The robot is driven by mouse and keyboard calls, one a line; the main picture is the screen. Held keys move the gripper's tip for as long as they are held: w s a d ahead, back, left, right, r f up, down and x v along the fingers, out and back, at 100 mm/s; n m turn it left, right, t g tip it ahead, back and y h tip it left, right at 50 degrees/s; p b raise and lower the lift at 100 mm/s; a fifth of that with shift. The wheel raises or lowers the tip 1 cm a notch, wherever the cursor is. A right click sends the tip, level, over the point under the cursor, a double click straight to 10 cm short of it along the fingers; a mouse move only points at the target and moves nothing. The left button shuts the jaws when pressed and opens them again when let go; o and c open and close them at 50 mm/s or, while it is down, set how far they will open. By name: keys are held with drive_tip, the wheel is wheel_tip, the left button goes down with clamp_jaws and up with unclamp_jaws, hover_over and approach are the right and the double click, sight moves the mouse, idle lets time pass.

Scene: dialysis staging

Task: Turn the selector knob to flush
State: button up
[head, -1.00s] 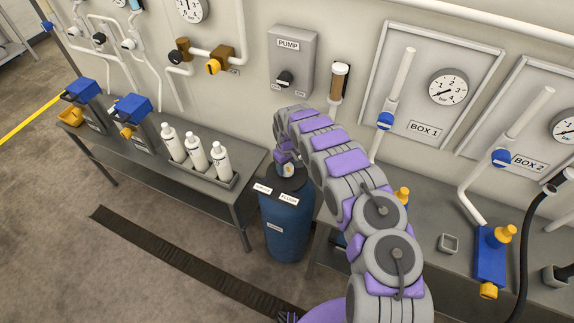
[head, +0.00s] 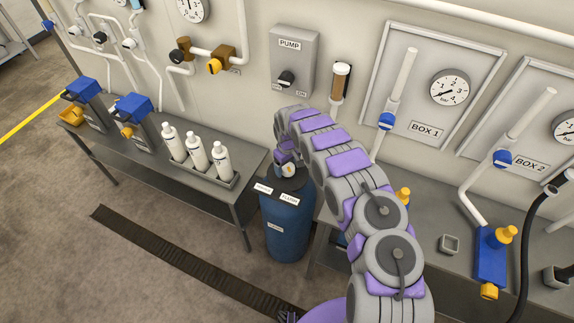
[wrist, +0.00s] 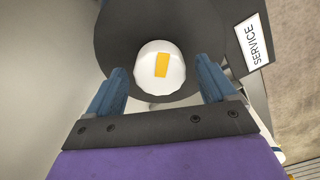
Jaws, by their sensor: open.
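The selector knob (wrist: 160,68) is a white round knob with a yellow mark. It sits on a dark round top in the wrist view. My gripper (wrist: 160,88) is open, its two blue fingers on either side of the knob's near part; I cannot tell whether they touch it. In the head view my gripper (head: 287,166) is above the blue tank (head: 287,232). A FLUSH label (head: 290,199) and a second label (head: 263,188) sit at the tank's front top edge. The wrist view shows a SERVICE label (wrist: 257,45) right of the knob.
A bench (head: 150,172) with white bottles (head: 196,152) stands left of the tank. Another bench (head: 425,262) is on the right. The PUMP box (head: 293,62) is on the wall behind. A dark floor strip (head: 180,258) runs in front.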

sight(287, 166)
wheel_tip(287, 166, up, 17)
drive_tip(key=shift+p, duration=0.45)
drive_tip(key=shift+r, duration=0.15)
idle(0.3)
drive_tip(key=s+d+r+m+h+b, duration=0.25)
drive_tip(key=s+d+r+m, duration=0.35)
drive_tip(key=s+d+r, duration=1.05)
drive_tip(key=s+d+f+m+g+y+b, duration=0.1)
drive_tip(key=s+b, duration=0.1)
drive_tip(key=s, duration=1.5)
drive_tip(key=s+d+m+y+b, duration=0.1)
drive_tip(key=s+b, duration=0.1)
drive_tip(key=s, duration=1.4)
drive_tip(key=shift+s+d+f+m+g, duration=0.35)
drive_tip(key=shift+d+f+m+g, duration=0.05)
drive_tip(key=shift+y, duration=0.25)
drive_tip(key=shift+c, duration=0.2)
